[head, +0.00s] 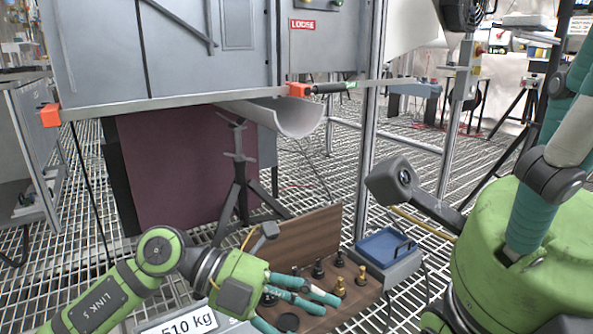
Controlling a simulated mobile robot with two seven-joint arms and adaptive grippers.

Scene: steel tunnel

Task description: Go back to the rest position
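My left gripper (300,312) reaches in from the lower left. Its teal fingers are spread apart, and I see nothing held between them. It hangs over or just in front of several black and gold chess pieces (340,287); the view does not show whether it touches any.
A brown board (307,240) stands behind the pieces. A blue tray (383,247) sits right of them. A scale-like box reads 510 kg (185,325). A grey cabinet (170,50) and a tripod (240,180) stand behind. Grating floor is open at centre right.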

